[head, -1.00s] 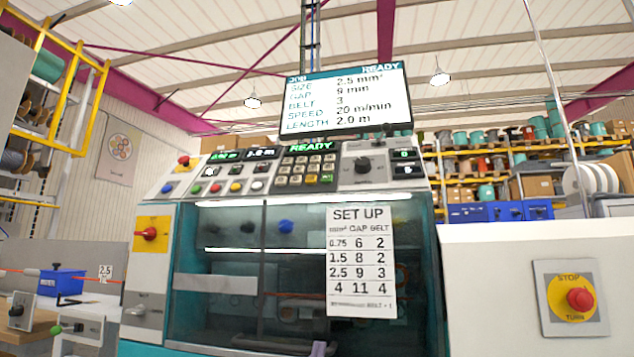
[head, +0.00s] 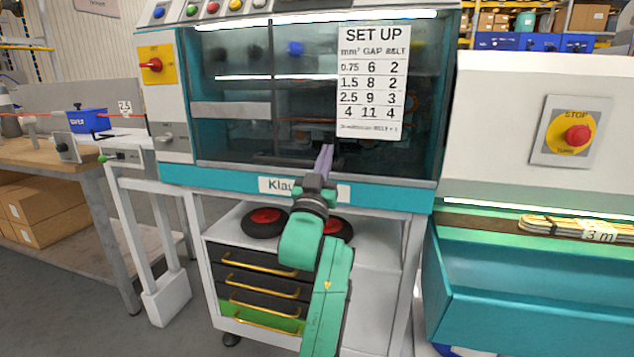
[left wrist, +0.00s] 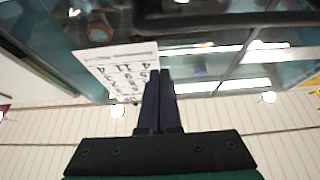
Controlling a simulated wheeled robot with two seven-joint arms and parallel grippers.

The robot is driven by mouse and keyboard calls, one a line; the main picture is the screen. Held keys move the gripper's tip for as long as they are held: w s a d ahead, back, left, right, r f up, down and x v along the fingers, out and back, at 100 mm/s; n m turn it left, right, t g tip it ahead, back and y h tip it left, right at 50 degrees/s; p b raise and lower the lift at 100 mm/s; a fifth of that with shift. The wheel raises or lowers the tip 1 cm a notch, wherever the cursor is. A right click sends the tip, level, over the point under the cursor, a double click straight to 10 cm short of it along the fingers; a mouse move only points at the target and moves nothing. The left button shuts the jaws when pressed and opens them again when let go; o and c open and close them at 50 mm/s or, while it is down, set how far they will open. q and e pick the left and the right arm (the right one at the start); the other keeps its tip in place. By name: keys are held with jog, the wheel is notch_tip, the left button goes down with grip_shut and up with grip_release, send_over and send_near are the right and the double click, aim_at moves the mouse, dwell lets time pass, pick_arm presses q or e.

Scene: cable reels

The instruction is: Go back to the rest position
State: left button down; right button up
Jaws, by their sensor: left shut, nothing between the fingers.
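My left gripper (head: 325,162) is shut and empty in the head view. Its green arm comes up from the bottom, and its fingers point up in front of the lower window of the teal machine (head: 240,178). In the left wrist view the two dark fingers (left wrist: 158,100) lie side by side, pressed together. Beyond them are the machine's glass front and the white set-up sheet (left wrist: 115,68). I cannot tell whether the fingertips touch the machine. My right gripper is not in view.
A drawer cart (head: 262,285) with black and red wheels on top stands under the machine. A teal bin (head: 530,290) and a red stop button (head: 577,135) are at the right. A wooden bench (head: 50,152) with a blue box (head: 88,120) is at the left.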

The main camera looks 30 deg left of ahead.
pick_arm(q)
jog(key=v, duration=0.8)
jog(key=shift+s+f, duration=0.25)
jog(key=shift+f, duration=0.05)
